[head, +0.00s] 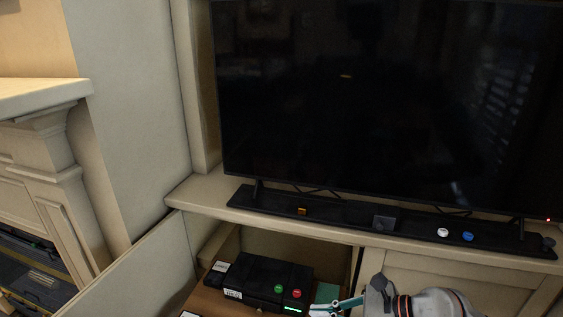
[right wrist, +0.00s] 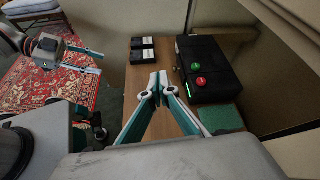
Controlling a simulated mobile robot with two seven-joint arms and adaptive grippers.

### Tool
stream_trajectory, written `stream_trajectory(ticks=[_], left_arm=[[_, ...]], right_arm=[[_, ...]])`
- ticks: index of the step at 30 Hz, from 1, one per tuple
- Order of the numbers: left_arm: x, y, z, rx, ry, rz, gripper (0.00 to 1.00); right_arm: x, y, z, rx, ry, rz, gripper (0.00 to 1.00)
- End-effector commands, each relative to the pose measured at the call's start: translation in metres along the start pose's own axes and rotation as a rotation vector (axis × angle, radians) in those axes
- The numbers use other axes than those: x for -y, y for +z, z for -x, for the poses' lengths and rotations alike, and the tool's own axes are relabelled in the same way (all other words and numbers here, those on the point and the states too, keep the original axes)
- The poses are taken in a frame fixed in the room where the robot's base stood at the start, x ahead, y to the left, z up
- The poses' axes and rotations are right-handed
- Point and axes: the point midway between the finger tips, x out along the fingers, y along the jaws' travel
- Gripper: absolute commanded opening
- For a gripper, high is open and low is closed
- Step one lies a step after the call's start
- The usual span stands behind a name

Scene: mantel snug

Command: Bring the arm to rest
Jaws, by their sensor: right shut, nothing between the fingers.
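My right gripper (right wrist: 158,82) is shut and empty, its fingertips together above the wooden surface in the right wrist view. In the head view it (head: 322,309) comes in at the bottom, just right of and below a black box. My left gripper (right wrist: 100,62) shows only in the right wrist view, at the left over the red rug. Its two fingers stand apart with nothing visible between them.
The black box (head: 258,280) has a green button, a red button and a lit green strip. A teal pad (right wrist: 222,118) lies beside it, and two small black boxes (right wrist: 142,55) lie near. A large TV (head: 380,100) stands behind on a ledge.

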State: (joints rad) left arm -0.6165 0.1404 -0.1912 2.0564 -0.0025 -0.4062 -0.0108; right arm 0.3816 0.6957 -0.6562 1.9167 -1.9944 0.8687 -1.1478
Motion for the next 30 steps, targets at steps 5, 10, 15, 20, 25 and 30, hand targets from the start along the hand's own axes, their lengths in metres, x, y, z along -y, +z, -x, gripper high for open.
stream_trajectory(ticks=[5,10,15,20,25,30], left_arm=[[0.002,0.002,0.001,0.006,0.002,0.001,0.4],[-0.004,0.001,0.004,0.007,0.013,0.017,0.4],[-0.013,0.009,0.008,0.026,0.027,0.032,0.4],[-0.018,0.012,0.012,0.036,0.036,0.046,0.4],[-0.019,0.015,0.013,0.044,0.039,0.055,0.4],[-0.02,0.014,0.014,0.041,0.041,0.063,0.4]], right_arm=[[-0.029,0.045,-0.008,0.278,0.002,-0.465,0.0],[-0.025,0.063,0.004,0.555,-0.022,-1.033,0.0],[-0.013,0.031,0.026,0.801,-0.077,-1.635,0.0],[-0.023,-0.039,0.044,1.01,-0.166,-2.212,0.0],[-0.074,-0.13,0.059,1.217,-0.308,-2.798,0.0],[-0.134,-0.186,0.065,-1.089,0.348,2.547,0.0]])
